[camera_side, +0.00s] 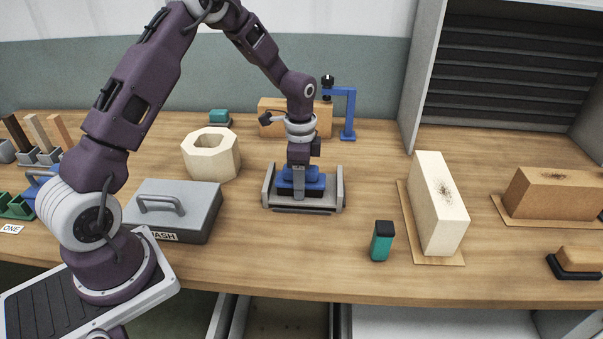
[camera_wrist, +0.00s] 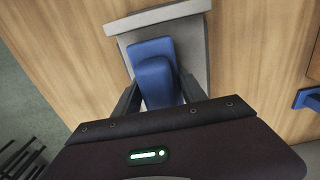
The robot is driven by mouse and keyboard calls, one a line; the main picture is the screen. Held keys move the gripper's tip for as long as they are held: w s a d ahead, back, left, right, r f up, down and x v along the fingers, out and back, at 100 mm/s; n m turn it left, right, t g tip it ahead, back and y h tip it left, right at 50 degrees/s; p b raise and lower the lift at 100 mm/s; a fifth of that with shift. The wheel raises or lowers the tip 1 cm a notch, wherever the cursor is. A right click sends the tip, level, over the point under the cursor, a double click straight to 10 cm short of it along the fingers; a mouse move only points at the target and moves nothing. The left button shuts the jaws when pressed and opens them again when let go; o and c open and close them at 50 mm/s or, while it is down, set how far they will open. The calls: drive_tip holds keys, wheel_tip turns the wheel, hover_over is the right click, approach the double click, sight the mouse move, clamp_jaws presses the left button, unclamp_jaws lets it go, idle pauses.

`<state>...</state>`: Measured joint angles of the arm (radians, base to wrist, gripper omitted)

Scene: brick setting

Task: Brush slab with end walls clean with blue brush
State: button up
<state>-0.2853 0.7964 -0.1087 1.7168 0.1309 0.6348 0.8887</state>
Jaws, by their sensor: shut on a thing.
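The grey slab with end walls (camera_side: 338,190) sits on the bench near the middle in the side view; it also shows in the wrist view (camera_wrist: 196,40). The blue brush (camera_side: 314,184) is between its two end walls, with dark bristles at or just above the slab's face. My gripper (camera_side: 299,170) is directly above and shut on the brush's blue handle. In the wrist view the brush (camera_wrist: 150,48) lies between my fingers (camera_wrist: 158,95). The brush and gripper hide much of the slab's face, so I cannot tell how dirty it is.
A grey lidded box (camera_side: 195,196) and a cream hollow block (camera_side: 212,155) stand left. A teal bottle (camera_side: 381,242) and a cream block with a dark smudge (camera_side: 440,205) stand right. A blue stand (camera_side: 349,110) and an orange-brown block (camera_side: 270,118) are behind. Bench around the slab is clear.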

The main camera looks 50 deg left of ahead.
drive_tip(key=shift+s+d, duration=0.9)
drive_tip(key=shift+w+a, duration=2.75)
drive_tip(key=shift+a, duration=0.05)
drive_tip(key=shift+w, duration=0.3)
drive_tip(key=shift+w+d, duration=0.3)
drive_tip(key=shift+d, duration=0.35)
drive_tip(key=shift+s+d, duration=2.7)
drive_tip(key=shift+s, duration=0.1)
drive_tip(key=shift+w+a, duration=2.75)
drive_tip(key=shift+a, duration=0.05)
drive_tip(key=shift+w+a+r, duration=0.1)
drive_tip(key=shift+w+r, duration=0.05)
wheel_tip(320, 180, up, 8)
